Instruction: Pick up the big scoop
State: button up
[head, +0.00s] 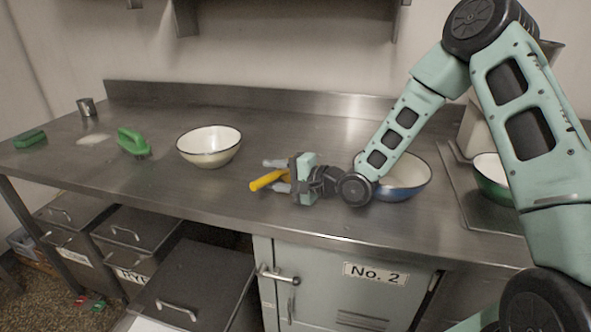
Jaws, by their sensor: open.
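My gripper (275,176) is low over the steel counter, pointing left, with its two grey fingers apart. A yellow handle-like piece (266,181) sticks out to the left at the fingers. The rest of it is hidden behind my gripper, so I cannot tell whether it is the big scoop or whether it lies between the fingers. No scoop bowl shows clearly.
The steel counter (230,190) holds a cream bowl (208,158) left of my gripper and a blue bowl (408,188) behind my arm. A green bowl (490,178) is at right. A green brush (131,141), green block (30,138) and metal cup (86,106) stand left.

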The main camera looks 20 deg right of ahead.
grip_shut()
